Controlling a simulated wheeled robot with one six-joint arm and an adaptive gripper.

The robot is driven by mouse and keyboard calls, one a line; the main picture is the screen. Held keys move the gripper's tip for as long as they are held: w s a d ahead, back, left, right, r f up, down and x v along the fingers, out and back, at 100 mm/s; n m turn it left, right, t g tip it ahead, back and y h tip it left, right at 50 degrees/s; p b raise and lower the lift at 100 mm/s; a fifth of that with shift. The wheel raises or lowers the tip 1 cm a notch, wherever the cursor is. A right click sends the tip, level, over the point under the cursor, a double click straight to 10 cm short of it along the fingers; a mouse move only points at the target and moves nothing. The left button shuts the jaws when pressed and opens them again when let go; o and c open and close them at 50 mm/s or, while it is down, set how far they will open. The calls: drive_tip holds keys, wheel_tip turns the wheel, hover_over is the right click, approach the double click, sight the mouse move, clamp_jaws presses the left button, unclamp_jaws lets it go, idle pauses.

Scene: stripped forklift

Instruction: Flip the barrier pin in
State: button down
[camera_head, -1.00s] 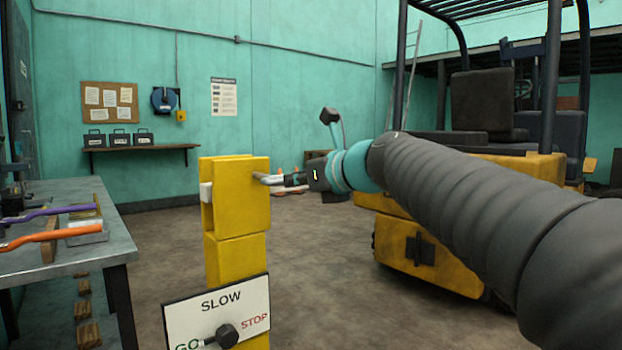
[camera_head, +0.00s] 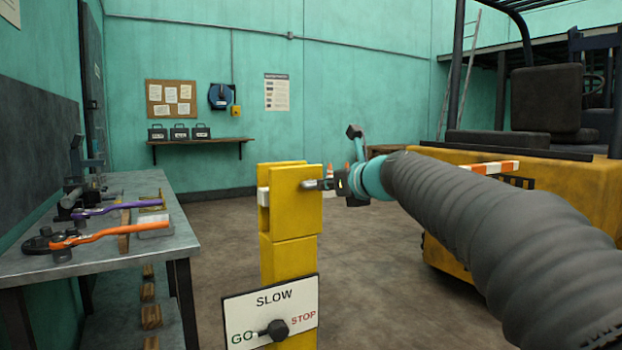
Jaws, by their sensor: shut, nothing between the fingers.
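The yellow barrier post (camera_head: 297,200) stands in the middle, with a slot between two upright plates at its top. A white block (camera_head: 262,198) shows at the left side of the slot. My gripper (camera_head: 308,184) is shut and empty.
A SLOW/GO/STOP sign with a dark knob (camera_head: 272,312) is on the post's lower front. A metal workbench (camera_head: 150,255) with tools stands at the left. The yellow forklift (camera_head: 580,200) fills the right side.

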drive_tip(key=shift+w+d, duration=0.1)
idle(0.3)
drive_tip(key=v, duration=1.4)
drive_tip(key=shift+r, duration=0.1)
